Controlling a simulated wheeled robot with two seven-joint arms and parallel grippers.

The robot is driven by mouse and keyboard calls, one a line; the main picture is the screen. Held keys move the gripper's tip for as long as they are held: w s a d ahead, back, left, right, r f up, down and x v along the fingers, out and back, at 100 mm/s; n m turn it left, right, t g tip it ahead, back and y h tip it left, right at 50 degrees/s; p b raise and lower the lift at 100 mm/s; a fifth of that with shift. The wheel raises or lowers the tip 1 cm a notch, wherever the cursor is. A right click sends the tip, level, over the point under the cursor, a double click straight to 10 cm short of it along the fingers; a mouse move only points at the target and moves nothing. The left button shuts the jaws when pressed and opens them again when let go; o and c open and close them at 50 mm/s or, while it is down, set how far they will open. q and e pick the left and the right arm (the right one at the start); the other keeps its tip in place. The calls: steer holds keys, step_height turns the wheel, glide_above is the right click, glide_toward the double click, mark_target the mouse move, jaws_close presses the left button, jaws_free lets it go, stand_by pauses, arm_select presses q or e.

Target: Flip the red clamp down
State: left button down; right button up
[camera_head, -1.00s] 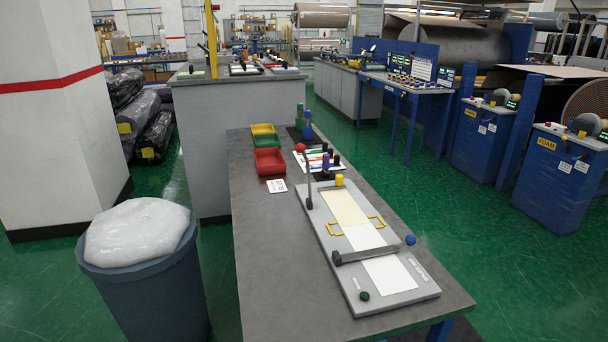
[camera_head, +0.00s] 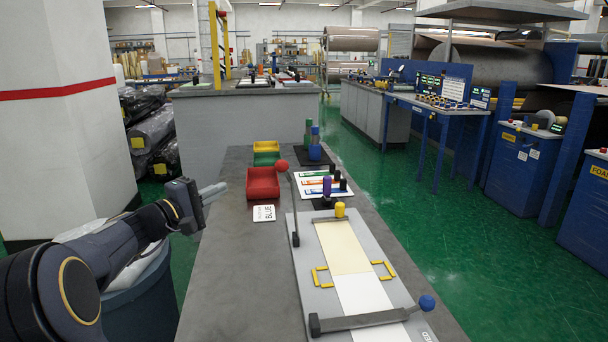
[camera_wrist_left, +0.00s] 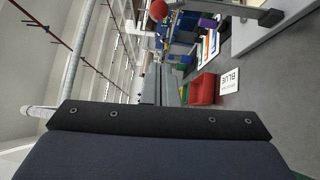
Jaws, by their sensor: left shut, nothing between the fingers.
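The red clamp is a raised lever with a red ball knob (camera_head: 281,165) on a dark arm that stands nearly upright at the left edge of the grey fixture board (camera_head: 281,265). The red knob also shows at the top of the left wrist view (camera_wrist_left: 158,10). A second lever with a blue knob (camera_head: 427,303) lies flat across the near part of the board. My left gripper (camera_head: 213,191) is shut and empty, left of the table and apart from the red knob. My right gripper is not in view.
Red (camera_head: 263,183), green and yellow bins stand behind the board, with a card marked BLUE (camera_head: 264,213) beside the red one. A yellow knob (camera_head: 340,209) sits on the board's far end. A bin is partly hidden behind my left arm.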

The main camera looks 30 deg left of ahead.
arm_select(q)
steer(key=shift+w+a, duration=0.1)
steer(key=shift+a, duration=0.1)
steer(key=shift+w, duration=0.1)
steer(key=w+d+r+p, duration=0.1)
steer(key=w+d+p, duration=0.2)
steer(key=w, duration=0.9)
steer(key=shift+w+d, duration=0.15)
steer(key=shift+d, duration=0.3)
